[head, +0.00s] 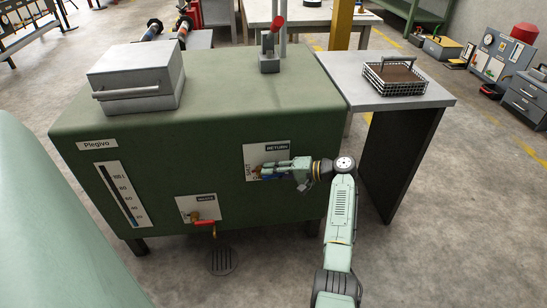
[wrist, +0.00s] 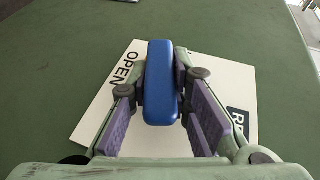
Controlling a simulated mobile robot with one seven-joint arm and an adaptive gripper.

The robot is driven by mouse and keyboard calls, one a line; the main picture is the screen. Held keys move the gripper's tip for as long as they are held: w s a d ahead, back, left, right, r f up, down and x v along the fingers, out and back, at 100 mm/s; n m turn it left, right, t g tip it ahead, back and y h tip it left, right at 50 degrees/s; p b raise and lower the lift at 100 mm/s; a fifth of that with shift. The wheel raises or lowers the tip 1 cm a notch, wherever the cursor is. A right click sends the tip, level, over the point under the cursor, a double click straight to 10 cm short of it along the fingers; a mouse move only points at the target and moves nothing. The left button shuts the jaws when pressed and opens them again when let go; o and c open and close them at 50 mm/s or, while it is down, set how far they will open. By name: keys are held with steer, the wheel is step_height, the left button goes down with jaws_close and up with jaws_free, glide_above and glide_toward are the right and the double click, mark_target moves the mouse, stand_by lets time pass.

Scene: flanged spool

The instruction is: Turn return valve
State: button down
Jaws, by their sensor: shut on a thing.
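The return valve's blue handle (wrist: 163,70) stands between my gripper's purple-padded fingers (wrist: 163,112) in the wrist view. My gripper is shut on this handle. In the head view my gripper (head: 272,169) reaches the white RETURN plate (head: 257,152) on the green tank's front, and only a little blue shows there. The plate reads SHUT at its left edge in the head view. In the wrist view the plate (wrist: 100,108) looks tilted, with OPEN to the left of the handle and part of another label at the right. The valve body is hidden.
A second valve with a red handle (head: 204,222) sits lower left on the green tank (head: 220,100), above a floor drain (head: 222,261). A grey side table (head: 355,92) with a wire basket (head: 394,76) stands to the right. The floor at the lower right is clear.

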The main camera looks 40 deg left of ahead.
steer(key=y+b, duration=0.1)
steer(key=b, duration=0.1)
steer(key=f+m+g+y+b, duration=0.1)
steer(key=b, duration=0.1)
steer(key=shift+a+f+g+y, duration=0.1)
steer(key=shift+f+g+y, duration=0.05)
steer(key=shift+g+y, duration=0.15)
stand_by(0.4)
steer(key=c, duration=1.5)
jaws_free()
steer(key=shift+s+a, duration=0.1)
steer(key=v, duration=1.2)
steer(key=shift+f, duration=0.15)
